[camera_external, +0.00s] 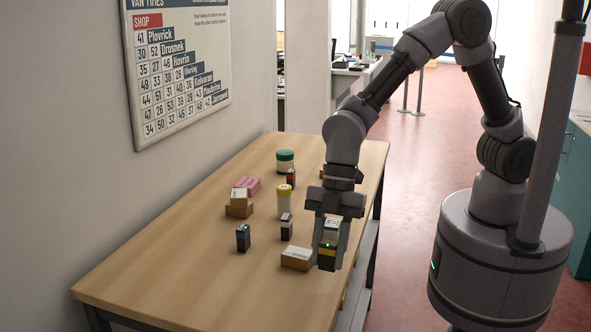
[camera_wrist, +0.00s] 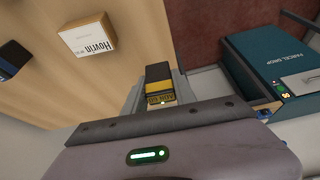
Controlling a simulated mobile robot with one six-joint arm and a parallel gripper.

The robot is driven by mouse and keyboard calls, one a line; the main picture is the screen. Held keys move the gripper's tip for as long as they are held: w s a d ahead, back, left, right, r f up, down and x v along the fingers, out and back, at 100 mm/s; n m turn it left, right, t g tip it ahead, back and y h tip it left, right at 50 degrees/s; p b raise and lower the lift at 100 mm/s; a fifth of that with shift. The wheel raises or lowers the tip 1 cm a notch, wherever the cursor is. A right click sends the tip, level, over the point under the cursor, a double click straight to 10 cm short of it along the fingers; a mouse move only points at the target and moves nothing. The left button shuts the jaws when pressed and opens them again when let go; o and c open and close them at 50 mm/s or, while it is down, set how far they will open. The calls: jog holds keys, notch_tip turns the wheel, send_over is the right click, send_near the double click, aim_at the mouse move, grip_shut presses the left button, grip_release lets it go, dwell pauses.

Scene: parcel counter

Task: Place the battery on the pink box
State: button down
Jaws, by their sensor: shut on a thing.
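My gripper (camera_external: 328,258) is shut on the battery, a small black block with a yellow band (camera_external: 327,251). The gripper points down by the table's right edge, right of a small carton. In the wrist view the battery (camera_wrist: 160,85) shows upright ahead of the gripper body, with part of it hidden. The pink box (camera_external: 250,184) lies on the table's left side, farther back, behind a brown carton that hides part of it. It is apart from my gripper and not visible in the wrist view.
The table (camera_external: 190,270) holds a carton (camera_external: 297,258), a dark block with a blue band (camera_external: 243,238), a black-and-white item (camera_external: 287,226), a yellow-lidded bottle (camera_external: 285,203), a green-lidded jar (camera_external: 285,161) and a brown carton (camera_external: 239,208). The front left is clear. A teal parcel-drop box (camera_wrist: 275,65) stands beyond the edge.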

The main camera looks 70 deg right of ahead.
jog(key=shift+s+d, duration=0.15)
jog(key=shift+s, duration=0.05)
jog(key=shift+r, duration=0.15)
notch_tip(320, 180, up, 8)
jog(key=shift+r, duration=0.2)
jog(key=w+d+m+t+h+p, duration=0.25)
jog(key=w+d+m+p, duration=0.25)
jog(key=w+d+m, duration=0.8)
jog(key=w+d+m+t+h+p, duration=0.1)
jog(key=w+d+m+p, duration=0.15)
jog(key=d, duration=0.95)
jog(key=w+d+m+t+h+p, duration=0.1)
jog(key=w+d+m, duration=0.15)
jog(key=d, duration=0.95)
jog(key=b, duration=0.1)
send_near(242, 181)
jog(key=shift+w+a+f+n+g, duration=0.1)
jog(key=shift+w+f+n+g, duration=0.25)
jog(key=shift+w+f, duration=0.7)
jog(key=shift+w, duration=0.1)
notch_tip(242, 181, down, 3)
jog(key=shift+b, duration=0.6)
